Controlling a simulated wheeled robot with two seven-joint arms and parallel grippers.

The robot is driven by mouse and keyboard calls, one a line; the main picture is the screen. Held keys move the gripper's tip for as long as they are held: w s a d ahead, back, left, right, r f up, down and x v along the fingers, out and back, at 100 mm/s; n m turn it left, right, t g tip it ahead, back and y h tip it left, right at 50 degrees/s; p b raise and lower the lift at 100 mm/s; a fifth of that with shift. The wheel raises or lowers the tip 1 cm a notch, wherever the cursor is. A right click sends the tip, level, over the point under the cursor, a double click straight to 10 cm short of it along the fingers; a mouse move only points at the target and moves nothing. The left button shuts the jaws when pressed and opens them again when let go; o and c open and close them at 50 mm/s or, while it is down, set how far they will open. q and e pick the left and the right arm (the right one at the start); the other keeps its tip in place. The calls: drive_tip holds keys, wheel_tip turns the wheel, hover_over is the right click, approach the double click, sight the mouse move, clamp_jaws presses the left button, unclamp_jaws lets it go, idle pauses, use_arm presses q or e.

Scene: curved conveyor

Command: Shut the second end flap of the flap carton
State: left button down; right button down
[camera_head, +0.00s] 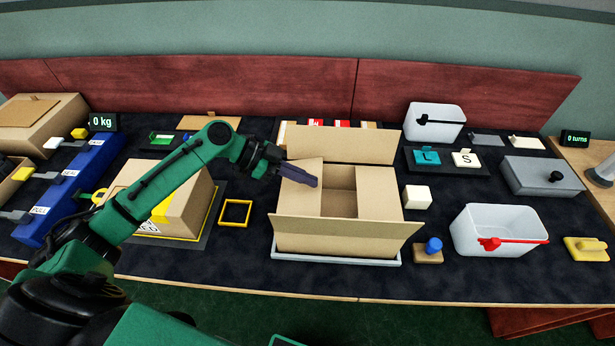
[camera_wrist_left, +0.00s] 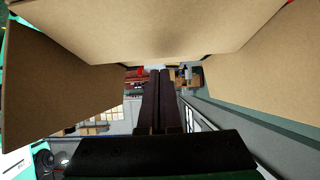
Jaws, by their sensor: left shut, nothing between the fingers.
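The flap carton (camera_head: 340,238) stands on a pale tray in the middle of the table. Its right end flap (camera_head: 380,192) lies folded in over the top. Its left end flap (camera_head: 298,200) is also angled inward; I cannot tell if it lies fully flat. A gap between them shows the inside. The long back flap (camera_head: 340,143) stands up and the long front flap (camera_head: 345,235) hangs outward. My left gripper (camera_head: 312,181) is shut and empty, its fingers over the left end flap. In the left wrist view its fingers (camera_wrist_left: 158,80) are together below cardboard panels (camera_wrist_left: 170,30). My right gripper is out of view.
Left of the carton are a yellow square frame (camera_head: 235,213) and another taped box (camera_head: 185,205). On the right are a white cube (camera_head: 417,196), a blue knob on a block (camera_head: 432,247) and a white bin (camera_head: 480,232). Red-and-white items sit behind the back flap.

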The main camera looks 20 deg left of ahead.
sight(312, 189)
use_arm(q)
drive_tip(key=shift+w+f, duration=0.1)
drive_tip(key=shift+f, duration=0.7)
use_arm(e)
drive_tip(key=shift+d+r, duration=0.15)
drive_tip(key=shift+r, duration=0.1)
use_arm(q)
drive_tip(key=shift+d, duration=0.1)
drive_tip(key=shift+d+y+p, duration=0.2)
drive_tip(key=shift+y+p, duration=0.2)
drive_tip(key=shift+p, duration=0.15)
drive_tip(key=shift+d+f+y, duration=0.15)
drive_tip(key=shift+f+y, duration=0.15)
drive_tip(key=shift+f, duration=0.05)
drive_tip(key=shift+w+d+f+b, duration=0.1)
drive_tip(key=shift+f+b, duration=0.05)
drive_tip(key=shift+f, duration=0.25)
drive_tip(key=shift+w+d+f+b, duration=0.1)
drive_tip(key=shift+f+b, duration=0.05)
drive_tip(key=shift+f, duration=0.2)
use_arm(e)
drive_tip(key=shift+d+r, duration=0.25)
use_arm(q)
drive_tip(key=shift+r, duration=0.1)
